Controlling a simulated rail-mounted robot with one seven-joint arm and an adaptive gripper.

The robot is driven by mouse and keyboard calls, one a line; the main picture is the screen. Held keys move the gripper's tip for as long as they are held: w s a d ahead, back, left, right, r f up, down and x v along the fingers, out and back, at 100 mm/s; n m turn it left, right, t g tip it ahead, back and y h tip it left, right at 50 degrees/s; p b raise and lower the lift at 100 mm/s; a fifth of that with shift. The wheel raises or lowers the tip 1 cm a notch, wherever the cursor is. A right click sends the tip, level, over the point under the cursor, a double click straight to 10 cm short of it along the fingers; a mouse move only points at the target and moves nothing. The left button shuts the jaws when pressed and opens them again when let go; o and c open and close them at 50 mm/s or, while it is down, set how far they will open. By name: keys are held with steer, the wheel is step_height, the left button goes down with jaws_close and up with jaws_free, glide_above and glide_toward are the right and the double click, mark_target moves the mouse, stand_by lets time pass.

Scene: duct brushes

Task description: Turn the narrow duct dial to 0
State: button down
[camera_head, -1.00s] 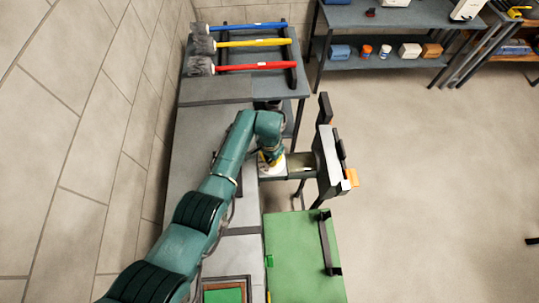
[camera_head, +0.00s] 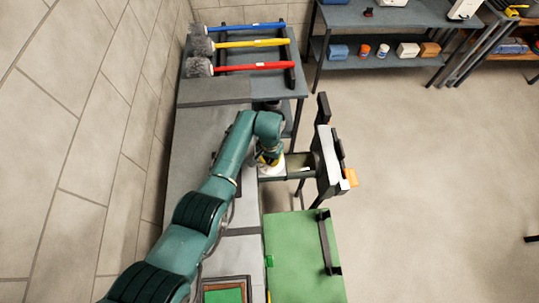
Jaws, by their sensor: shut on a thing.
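My gripper (camera_head: 268,162) is at the end of my teal arm, pointing down at the inner end of a grey box-like unit (camera_head: 300,168). It is small and partly covered by my wrist. A whitish part (camera_head: 273,171) shows right under the gripper, and the jaws are shut there. I cannot tell whether this part is the narrow duct dial. No dial marks or numbers can be read. The unit ends at the right in an upright panel (camera_head: 327,158) with an orange tab (camera_head: 350,178).
Three brushes with blue, yellow (camera_head: 250,43) and red handles lie on a rack at the back. A green panel (camera_head: 300,250) with a dark handle is in front. A wall is on the left.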

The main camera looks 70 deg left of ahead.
mark_target(270, 160)
steer(key=c, duration=1.1)
jaws_free()
steer(key=shift+f, duration=0.1)
step_height(270, 160, up, 12)
steer(key=shift+r, duration=0.1)
